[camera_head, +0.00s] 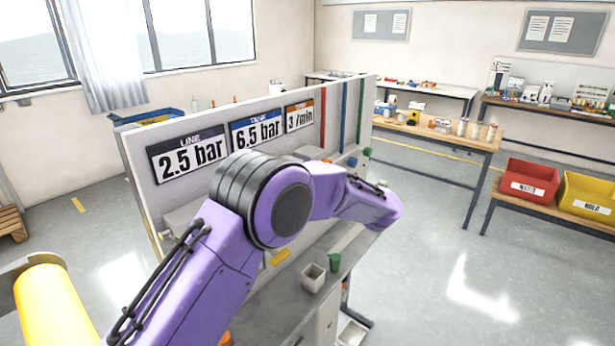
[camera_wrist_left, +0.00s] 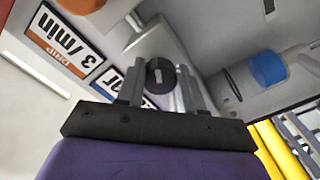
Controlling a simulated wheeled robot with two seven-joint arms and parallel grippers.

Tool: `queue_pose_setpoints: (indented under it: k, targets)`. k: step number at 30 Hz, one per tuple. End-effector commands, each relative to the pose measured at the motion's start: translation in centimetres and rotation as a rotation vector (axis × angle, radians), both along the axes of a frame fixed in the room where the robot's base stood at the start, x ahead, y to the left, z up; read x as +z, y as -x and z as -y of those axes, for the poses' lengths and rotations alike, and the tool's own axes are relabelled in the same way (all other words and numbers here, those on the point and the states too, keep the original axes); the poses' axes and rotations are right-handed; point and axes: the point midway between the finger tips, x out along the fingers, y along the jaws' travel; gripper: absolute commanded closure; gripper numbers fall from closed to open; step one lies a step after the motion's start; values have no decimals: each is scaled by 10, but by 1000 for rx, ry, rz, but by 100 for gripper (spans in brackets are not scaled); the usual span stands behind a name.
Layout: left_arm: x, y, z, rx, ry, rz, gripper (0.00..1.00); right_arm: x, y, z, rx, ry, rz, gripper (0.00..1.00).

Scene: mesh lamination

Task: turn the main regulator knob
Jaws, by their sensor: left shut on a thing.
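In the left wrist view a round black knob (camera_wrist_left: 160,76) with a light mark on its face sits on a grey housing (camera_wrist_left: 150,45). My left gripper (camera_wrist_left: 161,88) has its two grey fingers on either side of this knob and is shut on it. In the head view my purple left arm crosses in front of the panel (camera_head: 143,170) and hides the knob and the gripper. My right gripper is in neither view.
Signs for 2.5 bar (camera_head: 188,154), 6.5 bar (camera_head: 257,130) and 3 /min (camera_head: 299,116) are on the panel. A blue knob (camera_wrist_left: 267,68) is right of the gripper.

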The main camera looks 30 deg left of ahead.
Motion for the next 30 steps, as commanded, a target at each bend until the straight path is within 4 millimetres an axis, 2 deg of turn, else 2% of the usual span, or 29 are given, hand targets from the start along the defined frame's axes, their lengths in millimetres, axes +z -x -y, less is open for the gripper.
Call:
queue_pose_setpoints:
  k: [15,16,18,26,30]
  targets:
    - [1,-1,0,-4,-5,-20,94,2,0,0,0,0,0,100]
    - [1,-1,0,-4,-5,-20,60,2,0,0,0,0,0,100]
    - [1,-1,0,-3,-4,-20,38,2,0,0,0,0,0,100]
    - [-1,0,0,-1,-2,-21,38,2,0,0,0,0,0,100]
    - [-3,0,13,-2,-3,-17,38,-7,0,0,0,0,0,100]
